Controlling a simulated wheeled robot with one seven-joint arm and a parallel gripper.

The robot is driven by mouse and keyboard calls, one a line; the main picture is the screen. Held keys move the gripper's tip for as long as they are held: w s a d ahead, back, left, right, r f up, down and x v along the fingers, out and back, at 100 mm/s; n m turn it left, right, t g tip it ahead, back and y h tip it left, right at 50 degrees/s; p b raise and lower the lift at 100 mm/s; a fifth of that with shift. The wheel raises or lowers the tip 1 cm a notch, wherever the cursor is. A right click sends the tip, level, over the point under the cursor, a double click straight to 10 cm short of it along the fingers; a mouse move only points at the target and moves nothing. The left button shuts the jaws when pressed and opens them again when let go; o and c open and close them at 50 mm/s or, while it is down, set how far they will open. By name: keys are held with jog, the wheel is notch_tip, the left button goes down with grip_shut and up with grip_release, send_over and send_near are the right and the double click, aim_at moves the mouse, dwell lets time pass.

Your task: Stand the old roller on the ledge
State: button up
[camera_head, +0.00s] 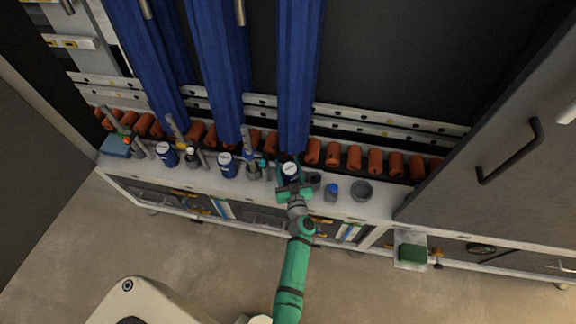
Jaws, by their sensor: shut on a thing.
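The ledge (335,206) is a long pale shelf running along the foot of the washer. A row of orange-red rollers (354,157) lies just behind it. My gripper (291,176) is over the ledge, right below the foot of the rightmost blue brush (299,85). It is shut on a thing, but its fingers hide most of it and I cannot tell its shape. A white disc with a dark mark (290,169) shows between or just behind the fingers. I cannot single out the old roller, nor tell whether the held thing touches the ledge.
A dark pot stands close to the right of my gripper. Farther right are a blue-capped bottle (331,191) and a grey bowl (361,190). White-topped canisters (167,154), valves and a blue box (116,147) crowd the left. A grey door (495,130) bounds the right.

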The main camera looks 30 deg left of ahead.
jog(key=shift+s+a+f, duration=0.15)
jog(key=shift+f, duration=0.1)
jog(key=o, duration=1.2)
jog(key=shift+r, duration=0.1)
